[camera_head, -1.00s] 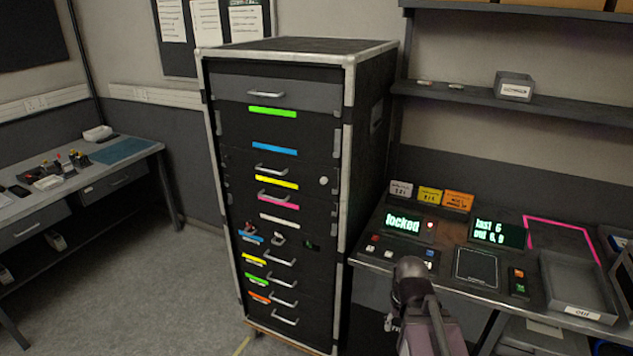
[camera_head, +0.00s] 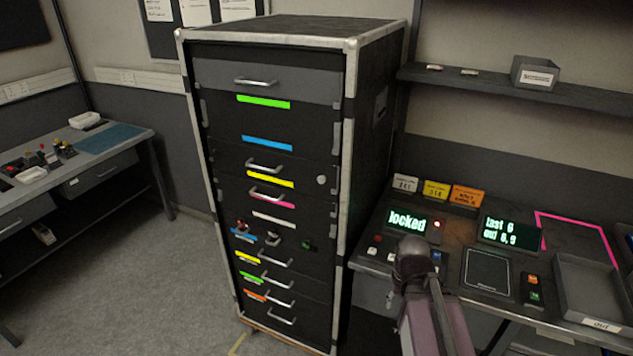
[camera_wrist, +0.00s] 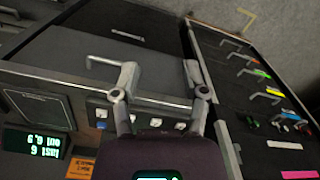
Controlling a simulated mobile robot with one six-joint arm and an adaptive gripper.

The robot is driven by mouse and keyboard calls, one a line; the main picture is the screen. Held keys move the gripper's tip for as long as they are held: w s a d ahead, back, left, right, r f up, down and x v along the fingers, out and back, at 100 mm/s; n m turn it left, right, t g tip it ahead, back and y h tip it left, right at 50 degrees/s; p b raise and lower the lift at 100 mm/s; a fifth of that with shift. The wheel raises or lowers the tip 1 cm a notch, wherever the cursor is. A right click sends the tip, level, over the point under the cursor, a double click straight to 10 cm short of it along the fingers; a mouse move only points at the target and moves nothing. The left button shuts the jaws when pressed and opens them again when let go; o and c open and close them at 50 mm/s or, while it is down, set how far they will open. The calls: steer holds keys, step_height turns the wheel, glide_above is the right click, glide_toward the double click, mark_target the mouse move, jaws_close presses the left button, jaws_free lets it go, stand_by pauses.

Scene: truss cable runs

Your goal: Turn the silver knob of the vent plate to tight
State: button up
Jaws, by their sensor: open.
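A small round silver knob (camera_head: 321,180) shows on the right side of the black rack front, beside the yellow strip. Lower on the rack, a panel with a blue strip carries small dark and grey fittings (camera_head: 274,240). I cannot tell which part is the vent plate, nor read any knob's setting. In the wrist view, my gripper (camera_wrist: 160,76) is open and empty, its fingers wide apart over the desk's front. The rack front with its handles lies to the right there, apart from my fingers. In the head view my arm is at lower right, in front of the desk.
The rack (camera_head: 348,200) stands close to the control desk, which carries a "locked" display (camera_head: 407,221), a second display (camera_head: 508,231) and a grey tray (camera_head: 590,290). A shelf (camera_head: 500,82) hangs above. A workbench (camera_head: 140,150) stands left. Floor before the rack's left is clear.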

steer(key=shift+d, duration=0.2)
steer(key=shift+o, duration=0.7)
steer(key=shift+d, duration=0.1)
steer(key=w+a+r+n+t+h, duration=0.8)
steer(key=w+a+n, duration=0.25)
steer(key=n, duration=0.45)
steer(key=w+a+r+n+t, duration=0.1)
steer(key=a+r+n+t, duration=0.3)
steer(key=a+n, duration=0.3)
steer(key=w+a+r+n+t+y, duration=0.1)
steer(key=a+r+n+t, duration=0.3)
steer(key=a, duration=0.6)
step_height(320, 180, up, 3)
steer(key=n, duration=0.2)
steer(key=shift+w+a+f+n+t+y, duration=0.2)
steer(key=shift+n+t+y, duration=0.1)
steer(key=shift+n+t, duration=0.1)
